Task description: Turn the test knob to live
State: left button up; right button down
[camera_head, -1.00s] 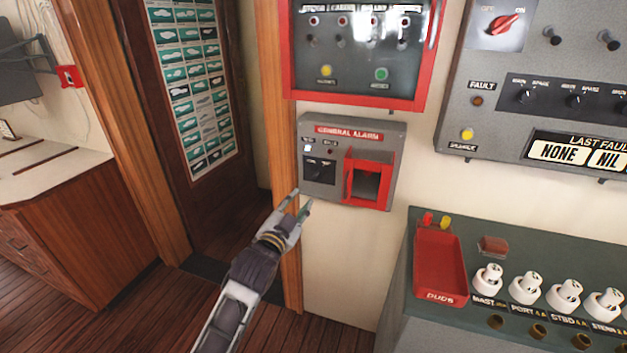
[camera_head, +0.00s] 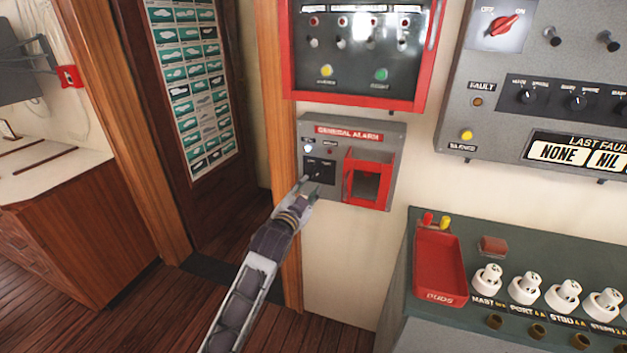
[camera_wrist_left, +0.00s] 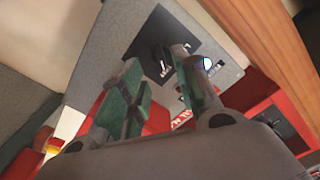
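The grey general alarm box (camera_head: 350,131) hangs on the wall in the middle of the head view. Its test knob (camera_head: 317,176) is a small dark knob on a black plate at the box's lower left, partly hidden by my gripper. In the left wrist view the knob (camera_wrist_left: 163,62) shows on its black plate, ahead of the fingers. My left gripper (camera_head: 309,186) is at the box's lower left, close to the knob. In the wrist view its fingers (camera_wrist_left: 158,88) are apart, with nothing held between them. Contact with the knob cannot be told. My right gripper is not in view.
An open red guard (camera_head: 368,178) sticks out on the box, right of the knob. A red-framed panel (camera_head: 360,95) is above. A console with a red tray (camera_head: 440,265) and white knobs stands at lower right. A wooden door post (camera_head: 290,240) is just left.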

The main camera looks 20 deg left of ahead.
aim_at(315, 177)
pick_arm(q)
jog(key=shift+w, duration=2.5)
jog(key=shift+w+d, duration=0.1)
jog(key=shift+w, duration=0.5)
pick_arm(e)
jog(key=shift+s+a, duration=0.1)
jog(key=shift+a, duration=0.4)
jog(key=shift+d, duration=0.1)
pick_arm(q)
grip_shut()
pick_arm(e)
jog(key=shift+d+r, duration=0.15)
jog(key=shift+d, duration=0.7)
